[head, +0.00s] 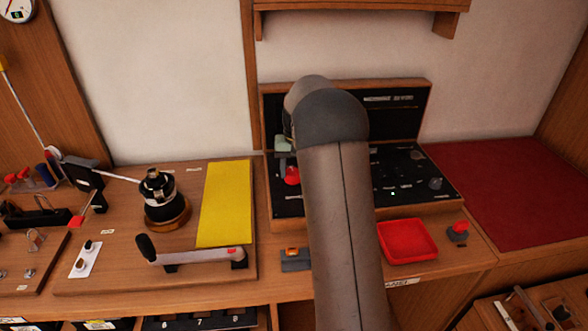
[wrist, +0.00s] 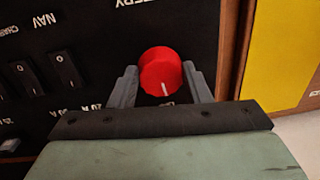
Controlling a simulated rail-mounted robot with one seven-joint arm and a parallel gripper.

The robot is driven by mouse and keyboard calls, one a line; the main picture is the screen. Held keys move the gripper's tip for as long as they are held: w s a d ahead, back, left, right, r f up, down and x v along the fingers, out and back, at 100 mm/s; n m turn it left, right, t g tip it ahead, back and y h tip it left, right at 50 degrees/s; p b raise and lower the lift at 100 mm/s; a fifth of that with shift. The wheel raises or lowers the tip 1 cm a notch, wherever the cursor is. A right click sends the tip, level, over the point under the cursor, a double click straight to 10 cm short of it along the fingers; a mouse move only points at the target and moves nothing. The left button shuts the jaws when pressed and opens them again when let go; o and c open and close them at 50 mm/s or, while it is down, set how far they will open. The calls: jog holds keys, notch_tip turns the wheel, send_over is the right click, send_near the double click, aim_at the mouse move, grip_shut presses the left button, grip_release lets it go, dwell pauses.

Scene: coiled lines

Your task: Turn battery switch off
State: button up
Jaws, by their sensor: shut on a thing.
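The battery switch is a round red knob (wrist: 161,72) on a black panel (wrist: 95,25), under lettering of which "TERY" can be read. A white line on the knob points down in the wrist view, towards a label partly hidden by my gripper. My gripper (wrist: 158,74) is shut on the knob, one grey finger on each side of it. In the head view the red knob (head: 291,176) shows at the panel's left part, just left of my arm. My arm hides the middle of the panel there.
Black rocker switches (wrist: 63,68) sit left of the knob in the wrist view. The panel's wooden frame (wrist: 231,45) stands close on its right. In the head view, a yellow sheet (head: 226,203), a winch (head: 163,200) with a handle and a red tray (head: 407,241) lie around the panel.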

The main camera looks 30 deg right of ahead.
jog(key=shift+m, duration=0.6)
jog(key=o, duration=1)
jog(key=r, duration=1.7)
jog(key=shift+s+d+r, duration=0.2)
jog(key=shift+s+d, duration=0.05)
jog(key=shift+d, duration=0.15)
